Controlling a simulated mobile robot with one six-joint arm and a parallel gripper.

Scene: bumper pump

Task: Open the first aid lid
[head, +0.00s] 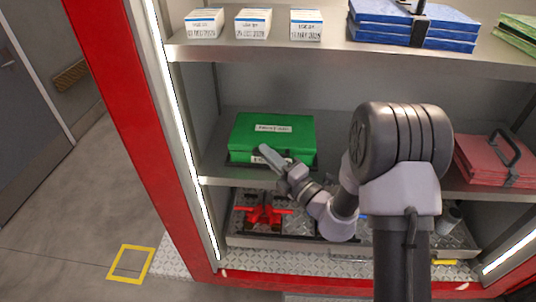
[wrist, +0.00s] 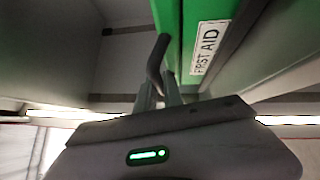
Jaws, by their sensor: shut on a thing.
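The green first aid box (head: 298,148) sits on the middle shelf, and its lid (head: 247,127) looks closed. A label shows on its top, and a front label is partly hidden by my gripper. My gripper (head: 281,172) is at the box's front. In the wrist view, the green box (wrist: 258,35) fills the upper right with its FIRST AID label sideways. My gripper (wrist: 163,88) is shut there on a dark grey curved handle (wrist: 157,58) beside the green face. The exact contact is hard to make out.
Small white boxes (head: 252,24) and blue cases (head: 400,25) stand on the shelf above. Red cases (head: 490,160) lie at right on the middle shelf (head: 222,183). A red object (head: 263,212) is on the tray below. The red frame (head: 128,100) bounds the left side.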

